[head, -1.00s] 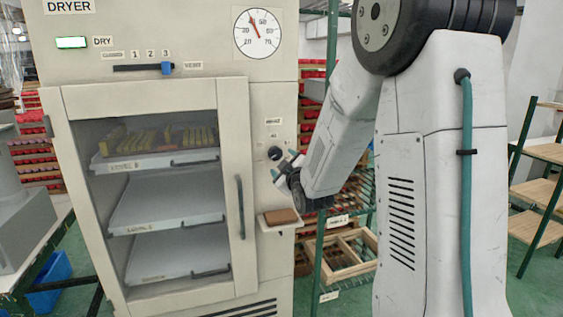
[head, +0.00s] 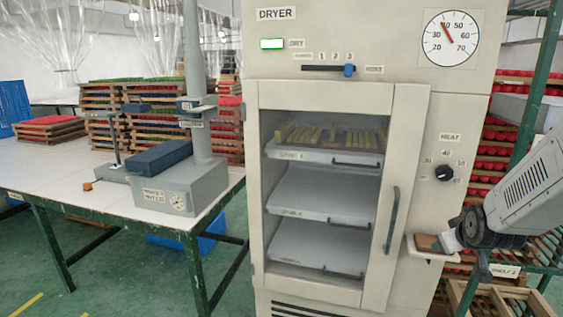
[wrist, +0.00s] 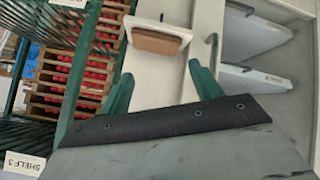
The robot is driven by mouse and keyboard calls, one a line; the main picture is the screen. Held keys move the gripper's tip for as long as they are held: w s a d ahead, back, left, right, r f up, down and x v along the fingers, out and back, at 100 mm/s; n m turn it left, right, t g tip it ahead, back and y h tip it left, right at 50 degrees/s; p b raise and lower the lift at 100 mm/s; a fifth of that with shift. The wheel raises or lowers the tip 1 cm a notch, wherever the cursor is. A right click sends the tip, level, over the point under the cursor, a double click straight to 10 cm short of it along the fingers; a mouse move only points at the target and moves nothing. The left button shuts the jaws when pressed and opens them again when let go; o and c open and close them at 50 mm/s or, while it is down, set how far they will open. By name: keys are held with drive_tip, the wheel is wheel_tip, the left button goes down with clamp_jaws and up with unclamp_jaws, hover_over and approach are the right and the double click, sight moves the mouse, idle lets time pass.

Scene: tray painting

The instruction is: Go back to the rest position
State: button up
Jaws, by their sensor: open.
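My gripper (wrist: 163,90) is open and empty in the wrist view, its two green fingers spread apart. In the head view the end of my arm is at the right, in front of the small side shelf of the dryer (head: 415,100); the fingers are mostly hidden there. A brown block (head: 428,242) sits on that small shelf. The block also shows in the wrist view (wrist: 157,41), beyond the gap between the fingers and apart from them.
The dryer door (head: 408,160) is shut, with several trays behind its glass and yellow pieces on the top one. A table (head: 60,170) with a grey press-like machine (head: 180,190) stands at the left. A green rack (head: 525,95) stands close on the right. Green floor shows in front.

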drive_tip(key=s+a+r+g+y, duration=0.1)
drive_tip(key=s+a, duration=0.4)
drive_tip(key=s, duration=0.5)
drive_tip(key=s+a+r+m+g+y, duration=0.1)
drive_tip(key=s+a+r+g, duration=0.2)
drive_tip(key=s+a+r, duration=0.3)
drive_tip(key=s+a+r+g+y, duration=0.1)
drive_tip(key=s+a+r+g, duration=0.2)
drive_tip(key=s, duration=1.1)
drive_tip(key=shift+a+r+m, duration=0.3)
drive_tip(key=shift+a+r, duration=0.2)
drive_tip(key=shift+a, duration=0.95)
